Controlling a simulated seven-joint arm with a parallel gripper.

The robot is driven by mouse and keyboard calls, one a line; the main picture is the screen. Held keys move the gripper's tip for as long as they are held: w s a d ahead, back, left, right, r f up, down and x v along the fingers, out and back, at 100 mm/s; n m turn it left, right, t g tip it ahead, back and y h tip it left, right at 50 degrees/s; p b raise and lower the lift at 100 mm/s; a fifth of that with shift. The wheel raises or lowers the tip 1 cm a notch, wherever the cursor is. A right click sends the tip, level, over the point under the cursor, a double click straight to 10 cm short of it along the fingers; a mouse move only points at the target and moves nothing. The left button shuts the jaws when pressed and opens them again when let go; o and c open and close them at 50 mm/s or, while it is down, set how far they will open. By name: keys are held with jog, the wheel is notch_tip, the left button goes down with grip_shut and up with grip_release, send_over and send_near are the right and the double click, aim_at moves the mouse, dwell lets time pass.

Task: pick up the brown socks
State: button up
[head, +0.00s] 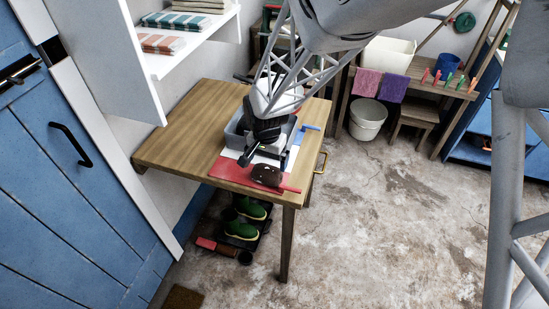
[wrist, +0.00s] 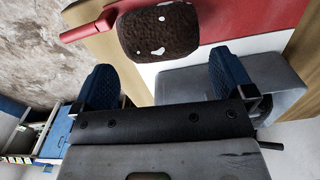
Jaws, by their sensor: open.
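The brown socks (head: 267,175) look like a rounded dark brown bundle with white spots, lying at the front of the wooden table on a red flat piece (head: 228,171). In the wrist view the bundle (wrist: 158,32) sits at the top middle, beyond the fingertips and roughly between their lines. My gripper (head: 267,157) is just behind and above the socks in the head view. In the wrist view its two blue-padded fingers (wrist: 164,80) are wide apart with nothing held between them. I cannot tell the exact height gap.
A red bar (wrist: 88,27) lies close beside the socks. A grey tray (head: 234,131) stands behind my gripper on the wooden table (head: 180,135). A blue item (head: 309,128) is at the table's right edge. The table's left part is clear. Green boots (head: 241,226) stand below.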

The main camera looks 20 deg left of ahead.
aim_at(267, 167)
jog(key=shift+s+d+f, duration=0.1)
jog(key=shift+f, duration=2.45)
jog(key=shift+c, duration=0.2)
jog(key=c, duration=0.6)
jog(key=shift+c, duration=0.2)
jog(key=shift+r, duration=0.15)
jog(key=shift+r, duration=0.75)
notch_tip(267, 167, up, 2)
jog(key=shift+r, duration=0.1)
jog(key=s+d+r, duration=0.1)
jog(key=s+d, duration=0.8)
jog(key=s, duration=0.3)
jog(key=shift+s+d, duration=0.35)
